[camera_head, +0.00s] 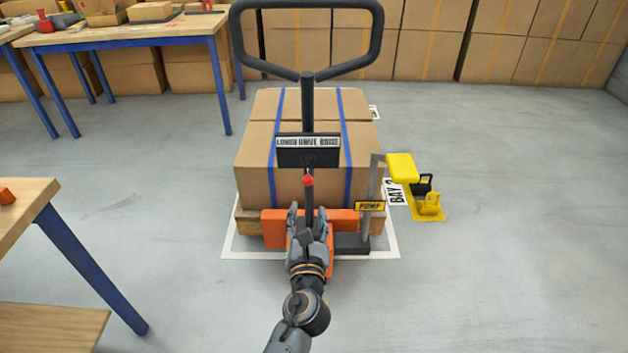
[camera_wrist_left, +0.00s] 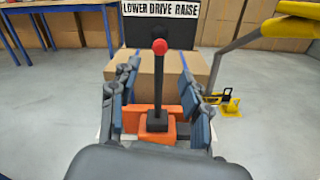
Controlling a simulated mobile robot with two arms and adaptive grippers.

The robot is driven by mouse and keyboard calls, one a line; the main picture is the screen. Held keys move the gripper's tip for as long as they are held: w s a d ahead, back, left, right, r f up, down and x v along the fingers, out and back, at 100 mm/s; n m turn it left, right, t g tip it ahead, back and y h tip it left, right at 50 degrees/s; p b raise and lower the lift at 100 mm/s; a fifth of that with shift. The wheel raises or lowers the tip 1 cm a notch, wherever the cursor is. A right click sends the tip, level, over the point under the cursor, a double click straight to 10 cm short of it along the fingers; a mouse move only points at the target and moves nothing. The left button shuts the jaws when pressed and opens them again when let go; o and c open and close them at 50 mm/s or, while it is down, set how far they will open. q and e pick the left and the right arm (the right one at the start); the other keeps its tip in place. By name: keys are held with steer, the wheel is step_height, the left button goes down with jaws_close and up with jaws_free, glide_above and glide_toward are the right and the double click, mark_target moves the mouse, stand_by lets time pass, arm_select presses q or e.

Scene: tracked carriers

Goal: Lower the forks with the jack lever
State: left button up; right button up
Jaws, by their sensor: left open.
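The jack lever is a thin black stick with a red knob (camera_head: 308,181), standing in front of a black plate labelled LOWER DRIVE RAISE (camera_head: 307,157). In the left wrist view the lever (camera_wrist_left: 158,85) stands nearly upright between my fingers. My left gripper (camera_head: 307,222) is open, its fingers on either side of the lever without visibly closing on it. The orange pallet jack (camera_head: 272,228) stands at a wooden pallet (camera_head: 248,224) loaded with strapped boxes (camera_head: 255,160). The forks are hidden under the load. My right gripper is out of view.
A yellow pump pedal (camera_head: 402,168) on a grey post labelled PUMP is right of the lever. The black handle loop (camera_head: 308,72) rises above. A white floor outline (camera_head: 232,245) surrounds the pallet.

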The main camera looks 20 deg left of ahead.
mark_target(308, 184)
arm_select(q)
steer(key=b+x, duration=0.1)
steer(key=x, duration=1)
steer(key=shift+w+f, duration=0.1)
steer(key=shift+f, duration=0.05)
steer(key=shift+w+a+b, duration=0.2)
steer(key=shift+w+b, duration=0.1)
steer(key=shift+w, duration=0.25)
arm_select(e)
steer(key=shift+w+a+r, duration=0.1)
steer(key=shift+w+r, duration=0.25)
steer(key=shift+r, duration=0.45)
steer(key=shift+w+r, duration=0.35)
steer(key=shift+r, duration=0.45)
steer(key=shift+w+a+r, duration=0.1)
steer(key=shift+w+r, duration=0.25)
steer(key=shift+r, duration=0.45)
arm_select(q)
jaws_close()
